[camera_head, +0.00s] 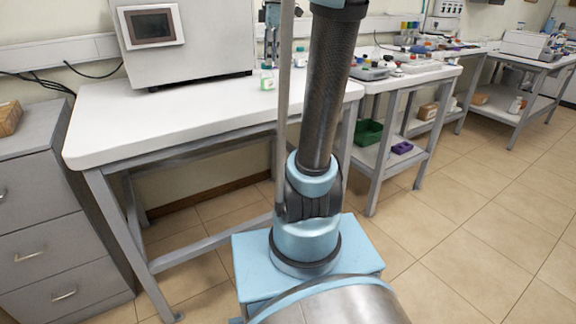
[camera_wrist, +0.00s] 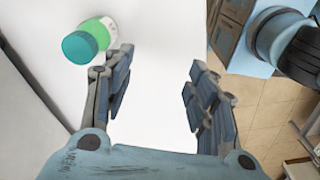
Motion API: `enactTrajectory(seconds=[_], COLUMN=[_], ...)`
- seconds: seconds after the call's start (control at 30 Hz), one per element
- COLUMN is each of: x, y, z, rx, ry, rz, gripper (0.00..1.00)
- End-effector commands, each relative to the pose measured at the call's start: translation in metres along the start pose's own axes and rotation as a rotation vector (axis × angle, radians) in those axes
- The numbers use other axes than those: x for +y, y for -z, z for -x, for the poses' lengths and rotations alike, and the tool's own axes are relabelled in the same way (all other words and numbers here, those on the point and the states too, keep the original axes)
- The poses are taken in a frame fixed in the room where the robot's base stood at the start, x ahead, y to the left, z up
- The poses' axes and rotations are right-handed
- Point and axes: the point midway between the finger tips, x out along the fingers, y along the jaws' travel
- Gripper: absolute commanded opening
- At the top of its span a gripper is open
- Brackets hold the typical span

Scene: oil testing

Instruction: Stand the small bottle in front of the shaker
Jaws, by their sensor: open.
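The small bottle (camera_head: 267,79) stands on the white table and has a green label. In the wrist view the bottle (camera_wrist: 98,35), with its teal cap, is at the upper left, just beyond and outside the left finger. It is not between the fingers. My gripper (camera_wrist: 158,68) is open and empty, pointing down at the white tabletop. In the head view my gripper (camera_head: 271,58) shows beside my arm, close above the bottle, partly hidden. A grey device (camera_head: 369,72) on the second table may be the shaker; I cannot tell for sure.
A large grey machine with a screen (camera_head: 150,25) stands on the left of the white table (camera_head: 180,115). The tabletop in front of it is clear. The second table (camera_head: 425,73) carries several small items. A drawer cabinet (camera_head: 35,215) is at the far left.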

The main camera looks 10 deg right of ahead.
Motion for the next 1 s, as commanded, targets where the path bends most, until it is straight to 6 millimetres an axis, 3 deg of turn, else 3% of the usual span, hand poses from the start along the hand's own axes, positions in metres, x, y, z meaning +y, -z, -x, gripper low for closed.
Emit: enactTrajectory(seconds=[0.1,0.4,0.57,0.8,1.0], x=[-0.038,-0.122,-0.158,-0.214,-0.241], y=[-0.003,-0.013,-0.019,-0.029,-0.036], z=[-0.029,-0.108,-0.151,-0.228,-0.272], rx=[-0.007,0.001,0.015,0.053,0.083], ry=[-0.025,-0.09,-0.12,-0.165,-0.188], rz=[-0.179,-0.638,-0.85,-1.195,-1.389], gripper=[0.52,0.52,0.52,0.52,0.52])
